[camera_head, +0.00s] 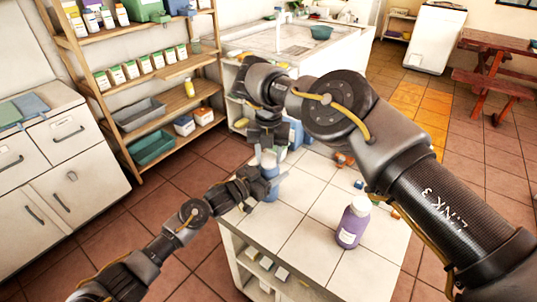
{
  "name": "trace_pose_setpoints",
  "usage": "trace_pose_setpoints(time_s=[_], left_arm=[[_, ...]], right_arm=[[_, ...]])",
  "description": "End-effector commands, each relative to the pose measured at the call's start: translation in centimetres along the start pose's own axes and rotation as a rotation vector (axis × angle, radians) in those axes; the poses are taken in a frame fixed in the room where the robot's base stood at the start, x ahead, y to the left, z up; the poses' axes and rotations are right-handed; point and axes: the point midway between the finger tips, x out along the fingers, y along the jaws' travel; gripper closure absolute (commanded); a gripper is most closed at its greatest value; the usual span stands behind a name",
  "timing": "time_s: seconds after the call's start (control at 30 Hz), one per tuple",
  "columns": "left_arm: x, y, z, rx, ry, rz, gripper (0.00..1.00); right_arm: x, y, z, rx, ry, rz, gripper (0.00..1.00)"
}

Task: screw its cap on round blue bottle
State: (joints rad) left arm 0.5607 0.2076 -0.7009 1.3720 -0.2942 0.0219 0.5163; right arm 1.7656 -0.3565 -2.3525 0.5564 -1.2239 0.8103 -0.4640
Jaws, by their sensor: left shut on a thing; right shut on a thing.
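The round blue bottle (272,191) stands upright near the left edge of the white tiled counter, partly hidden by my grippers. My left gripper (270,176) comes in from the left and is shut on the bottle. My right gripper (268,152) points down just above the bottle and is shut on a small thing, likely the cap. The cap itself is hidden by the fingers, so I cannot tell whether it touches the bottle neck.
A purple bottle with a white cap (354,221) stands on the tiled counter (305,235) at front right. Small items lie behind it, partly hidden by my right arm. A wooden shelf (165,103) stands at left. The counter's front middle is clear.

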Motion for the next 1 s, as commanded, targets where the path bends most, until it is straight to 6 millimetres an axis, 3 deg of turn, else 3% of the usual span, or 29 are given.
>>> trace_pose_setpoints(time_s=[0.3,0.6,0.7,0.83,0.87,1.0], left_arm=[[0.0,0.02,0.0,0.0,0.0,0.0,1.0],[0.0,0.03,0.0,0.001,0.0,0.001,1.0],[0.0,0.04,0.0,0.001,0.0,0.001,1.0],[0.0,0.04,0.0,0.001,0.0,0.001,1.0],[0.0,0.05,0.0,0.001,0.0,0.001,1.0],[0.0,0.05,0.01,0.0,0.0,0.001,1.0]], right_arm=[[0.07,0.03,0.05,0.892,0.0,0.002,0.86],[0.09,0.03,0.06,1.66,0.0,0.002,0.86],[0.11,0.02,0.06,1.824,0.0,0.002,0.86],[0.11,0.0,0.07,1.809,-0.001,0.002,0.86],[0.1,0.0,0.07,1.808,-0.001,0.002,0.58],[0.1,-0.02,0.07,1.808,-0.001,0.002,0.39]])
